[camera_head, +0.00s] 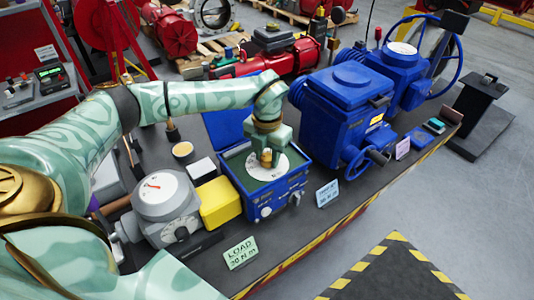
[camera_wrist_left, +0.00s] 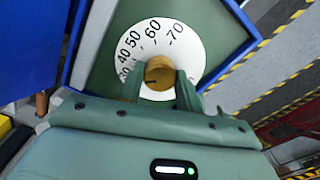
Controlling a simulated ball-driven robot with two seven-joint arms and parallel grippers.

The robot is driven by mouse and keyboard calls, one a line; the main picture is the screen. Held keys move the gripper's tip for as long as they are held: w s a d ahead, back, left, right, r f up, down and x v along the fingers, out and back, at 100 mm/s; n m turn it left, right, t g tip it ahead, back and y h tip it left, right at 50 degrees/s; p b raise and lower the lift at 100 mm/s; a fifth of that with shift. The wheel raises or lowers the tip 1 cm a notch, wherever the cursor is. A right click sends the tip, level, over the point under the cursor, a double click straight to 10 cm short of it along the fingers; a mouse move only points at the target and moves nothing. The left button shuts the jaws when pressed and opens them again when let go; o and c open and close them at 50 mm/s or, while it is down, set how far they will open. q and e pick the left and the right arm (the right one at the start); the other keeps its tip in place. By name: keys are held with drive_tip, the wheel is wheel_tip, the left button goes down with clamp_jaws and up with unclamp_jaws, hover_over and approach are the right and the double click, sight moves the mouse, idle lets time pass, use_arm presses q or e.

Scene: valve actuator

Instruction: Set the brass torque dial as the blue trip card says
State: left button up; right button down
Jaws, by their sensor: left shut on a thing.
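The brass torque dial (camera_wrist_left: 159,73) sits at the centre of a white scale disc (camera_wrist_left: 190,50) marked 30 to 70 in the left wrist view. A dark line on the dial points left, toward the low-number side; the exact reading is unclear. My left gripper (camera_wrist_left: 160,88) is shut on the dial, a finger on each side. In the head view the left gripper (camera_head: 270,163) reaches down into the open blue box (camera_head: 265,197), hiding part of the disc. The light blue card (camera_head: 327,193) stands right of the box; its print is too small to read surely. My right gripper is not in view.
A yellow block (camera_head: 218,202) and a grey gauge unit (camera_head: 165,205) stand left of the box. A green card (camera_head: 240,252) reads LOAD 30 N m. The blue valve actuator (camera_head: 345,110) with handwheels stands to the right. The bench front has a striped edge.

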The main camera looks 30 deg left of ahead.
sight(267, 157)
use_arm(q)
drive_tip(key=o, duration=1)
wheel_tip(267, 157, up, 16)
drive_tip(key=shift+r+p, duration=0.2)
drive_tip(key=shift+p, duration=0.25)
